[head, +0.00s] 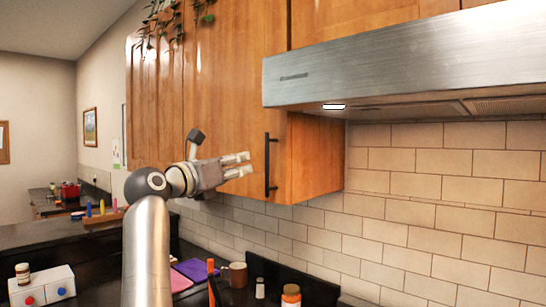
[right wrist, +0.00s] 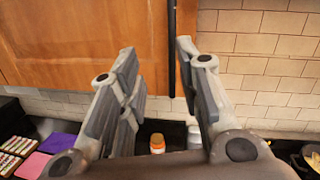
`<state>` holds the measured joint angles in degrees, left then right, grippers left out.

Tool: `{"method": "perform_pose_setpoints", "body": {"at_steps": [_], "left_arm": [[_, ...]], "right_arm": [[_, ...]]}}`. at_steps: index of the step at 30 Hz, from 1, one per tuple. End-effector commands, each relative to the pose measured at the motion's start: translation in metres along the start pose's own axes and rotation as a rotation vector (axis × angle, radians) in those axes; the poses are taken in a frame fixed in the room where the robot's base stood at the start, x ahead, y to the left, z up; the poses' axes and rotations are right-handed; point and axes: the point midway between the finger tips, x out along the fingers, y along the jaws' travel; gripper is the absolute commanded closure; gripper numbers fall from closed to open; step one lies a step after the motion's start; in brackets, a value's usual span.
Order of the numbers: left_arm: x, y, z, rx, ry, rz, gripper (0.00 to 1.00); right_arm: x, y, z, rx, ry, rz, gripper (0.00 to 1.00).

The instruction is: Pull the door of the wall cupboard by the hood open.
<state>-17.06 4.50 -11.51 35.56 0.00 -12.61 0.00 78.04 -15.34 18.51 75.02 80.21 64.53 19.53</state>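The wooden door (head: 235,75) of the wall cupboard stands just left of the hood and looks shut. Its dark vertical bar handle (head: 267,165) is near the door's lower right edge. My right gripper (head: 249,163) is in front of the door, its fingers pointing right at the handle, with a small gap before it in the picture. In the right wrist view my right gripper (right wrist: 155,50) is open and empty. The handle (right wrist: 172,50) shows between its fingertips, closer to the right finger; I cannot tell whether they touch. My left gripper is not in view.
The steel hood (head: 400,65) juts out right of the door. Below, the dark counter holds a brown mug (head: 238,275), an orange-labelled jar (head: 291,295) and a purple mat (head: 195,270). A plant (head: 165,20) hangs at the cupboard's top left.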

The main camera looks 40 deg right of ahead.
Motion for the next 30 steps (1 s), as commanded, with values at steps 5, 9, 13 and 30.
{"method": "perform_pose_setpoints", "body": {"at_steps": [5, 9, 13, 30], "left_arm": [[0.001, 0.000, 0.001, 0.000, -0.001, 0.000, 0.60], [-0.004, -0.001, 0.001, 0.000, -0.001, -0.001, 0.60], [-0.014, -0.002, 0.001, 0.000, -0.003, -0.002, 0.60], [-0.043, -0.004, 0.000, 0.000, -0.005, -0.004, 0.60]], "right_arm": [[0.001, -0.022, 0.015, 0.152, 0.087, 0.032, 0.68], [0.010, -0.025, 0.018, 0.172, 0.101, 0.036, 0.68], [0.032, -0.025, 0.017, 0.169, 0.102, 0.033, 0.68], [0.107, -0.020, 0.008, 0.167, 0.097, 0.036, 0.68]]}}
